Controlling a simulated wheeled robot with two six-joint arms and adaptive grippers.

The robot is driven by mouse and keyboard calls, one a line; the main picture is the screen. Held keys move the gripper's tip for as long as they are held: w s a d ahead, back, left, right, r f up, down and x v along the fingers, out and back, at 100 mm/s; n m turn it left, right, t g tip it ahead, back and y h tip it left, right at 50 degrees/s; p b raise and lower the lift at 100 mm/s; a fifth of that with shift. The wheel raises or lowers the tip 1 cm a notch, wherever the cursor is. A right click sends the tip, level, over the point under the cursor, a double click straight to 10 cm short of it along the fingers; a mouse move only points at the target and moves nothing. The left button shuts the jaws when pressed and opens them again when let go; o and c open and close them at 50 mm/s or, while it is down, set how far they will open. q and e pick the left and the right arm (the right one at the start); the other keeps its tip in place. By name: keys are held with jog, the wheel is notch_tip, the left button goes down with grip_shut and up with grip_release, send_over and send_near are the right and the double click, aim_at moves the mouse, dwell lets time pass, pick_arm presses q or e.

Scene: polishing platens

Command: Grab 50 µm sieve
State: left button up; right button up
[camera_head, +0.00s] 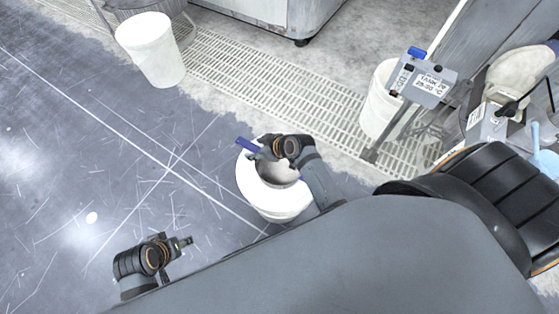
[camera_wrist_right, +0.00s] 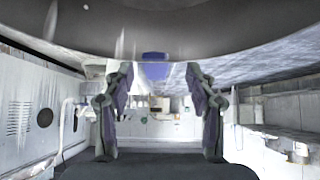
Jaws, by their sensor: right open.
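A white bucket (camera_head: 262,203) stands on the floor in the middle of the head view. A round grey sieve-like piece (camera_head: 279,172) sits in its mouth; no mesh size is readable. A blue handle-like bar (camera_head: 246,146) sticks out at the bucket's upper left rim. My right gripper (camera_head: 264,150) is over the rim, close beside the blue bar. In the right wrist view the right gripper (camera_wrist_right: 159,72) is open, with a blue piece (camera_wrist_right: 156,66) between or just beyond its fingertips. My left gripper (camera_head: 187,241) is at lower left, away from the bucket; its jaws are unclear.
Another white bucket (camera_head: 152,50) stands at upper left, and one (camera_head: 382,104) stands right of centre behind a post with a grey display box (camera_head: 430,84). A floor grating (camera_head: 270,75) runs across the back. The dark floor at left is clear.

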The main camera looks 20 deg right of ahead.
aim_at(254, 148)
jog(key=x, duration=0.1)
jog(key=b+x, duration=0.1)
jog(key=x, duration=0.1)
jog(key=shift+w+d+f, duration=0.2)
jog(key=shift+f, duration=0.15)
jog(key=shift+w+a+f+b, duration=0.15)
jog(key=shift+w+a+b, duration=0.05)
jog(key=shift+w+b, duration=0.1)
pick_arm(q)
jog(key=shift+w+d+f+t, duration=0.2)
jog(key=shift+f+t, duration=0.15)
jog(key=shift+f, duration=0.25)
jog(key=shift+w+d+f+t, duration=0.1)
jog(key=shift+d+f+t, duration=0.1)
jog(key=shift+f+t, duration=0.3)
jog(key=shift+f, duration=0.1)
pick_arm(e)
jog(key=shift+c, duration=0.2)
pick_arm(q)
jog(key=shift+h, duration=0.3)
pick_arm(e)
grip_shut()
